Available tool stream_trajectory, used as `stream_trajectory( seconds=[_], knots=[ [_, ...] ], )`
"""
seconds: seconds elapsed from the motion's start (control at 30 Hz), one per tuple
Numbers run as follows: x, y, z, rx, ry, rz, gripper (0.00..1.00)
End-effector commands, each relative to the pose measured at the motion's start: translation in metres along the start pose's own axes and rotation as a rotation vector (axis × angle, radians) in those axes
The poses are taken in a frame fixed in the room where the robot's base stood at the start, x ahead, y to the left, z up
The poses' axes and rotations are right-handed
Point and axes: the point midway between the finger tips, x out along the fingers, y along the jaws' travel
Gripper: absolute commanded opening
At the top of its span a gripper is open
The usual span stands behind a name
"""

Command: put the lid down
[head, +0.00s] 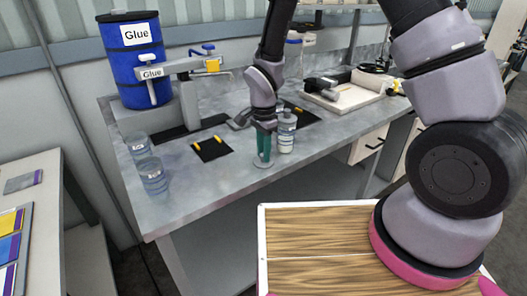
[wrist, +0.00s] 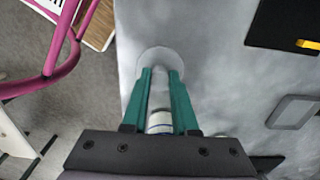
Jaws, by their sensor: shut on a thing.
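My gripper (head: 263,156) points down over the grey bench near its front edge. In the wrist view my gripper (wrist: 160,76) has its green fingers shut on the lid (wrist: 158,57), a pale, see-through round disc with a narrow part between the fingers. In the head view the lid (head: 263,162) shows as a faint disc at the fingertips, very close to the bench top. I cannot tell whether it touches the surface. A bottle (head: 287,132) stands just right of my gripper.
Two clear jars with blue labels, the rear jar (head: 139,147) and the front jar (head: 152,175), stand at the bench's left. A blue glue drum (head: 132,65) stands at the back left. The bench top (head: 215,188) left of my gripper is clear.

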Motion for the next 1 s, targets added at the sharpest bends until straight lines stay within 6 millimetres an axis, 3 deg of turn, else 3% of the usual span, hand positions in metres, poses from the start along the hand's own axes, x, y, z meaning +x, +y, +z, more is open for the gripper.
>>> stream_trajectory(
  seconds=[0.27,0.3,0.37,0.4,0.77,1.0],
  knots=[
    [0.002,0.000,0.000,0.000,0.000,0.000,0.00],
    [0.002,0.000,0.000,0.000,0.000,0.000,0.31],
    [0.002,0.000,0.000,0.000,0.000,-0.001,0.54],
    [0.002,0.000,0.000,0.000,0.000,-0.001,0.57],
    [-0.003,-0.001,0.000,0.000,0.000,-0.003,0.57],
    [-0.044,-0.002,0.000,0.001,0.001,-0.008,0.57]
  ],
)
